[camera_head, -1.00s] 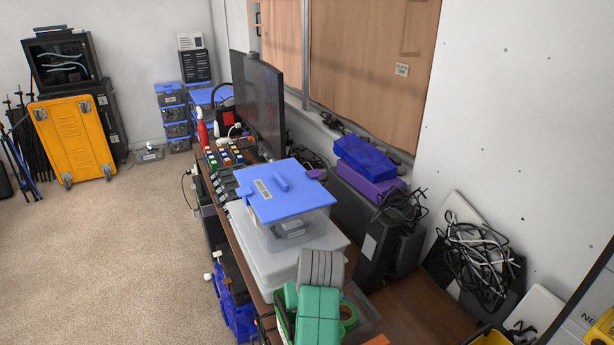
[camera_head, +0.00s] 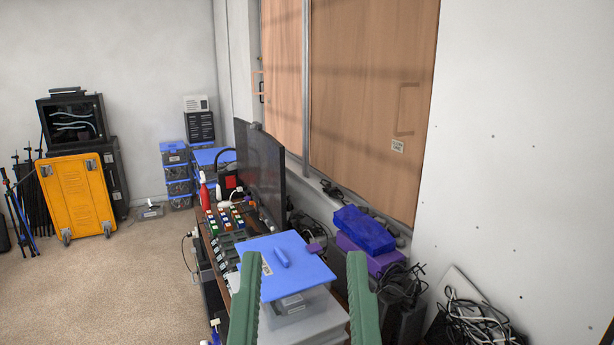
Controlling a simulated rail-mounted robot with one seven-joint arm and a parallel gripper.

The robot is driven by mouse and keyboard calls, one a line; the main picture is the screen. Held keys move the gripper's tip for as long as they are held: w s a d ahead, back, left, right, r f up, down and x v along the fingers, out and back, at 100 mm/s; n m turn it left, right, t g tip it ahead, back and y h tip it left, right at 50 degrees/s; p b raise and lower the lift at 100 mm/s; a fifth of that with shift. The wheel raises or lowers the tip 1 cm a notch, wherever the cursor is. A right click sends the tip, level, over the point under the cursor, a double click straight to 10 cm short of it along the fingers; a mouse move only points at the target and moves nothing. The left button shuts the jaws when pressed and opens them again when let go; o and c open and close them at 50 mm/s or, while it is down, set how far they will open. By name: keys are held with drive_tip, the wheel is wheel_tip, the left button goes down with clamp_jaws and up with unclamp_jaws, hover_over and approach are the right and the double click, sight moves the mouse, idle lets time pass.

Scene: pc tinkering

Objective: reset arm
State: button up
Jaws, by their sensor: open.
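My gripper (camera_head: 303,290) shows at the bottom middle of the head view. Its two green fingers stand wide apart, open, with nothing held between them. Behind and between the fingers is a clear plastic box (camera_head: 297,306) with a blue lid (camera_head: 290,262), on the workbench. The fingers hide parts of the box and bench. I cannot tell how far the fingers are from the box. The rest of my arm is out of the picture.
A dark monitor (camera_head: 260,170) stands along the bench at the back. Blue and purple boxes (camera_head: 364,230) and a cable bundle (camera_head: 470,325) lie to the right. A yellow case (camera_head: 78,197) stands far left. The carpet (camera_head: 120,285) at the left is largely clear.

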wheel_tip(320, 180, up, 17)
drive_tip(key=p, duration=1.3)
drive_tip(key=shift+f, duration=0.15)
drive_tip(key=shift+f, duration=0.1)
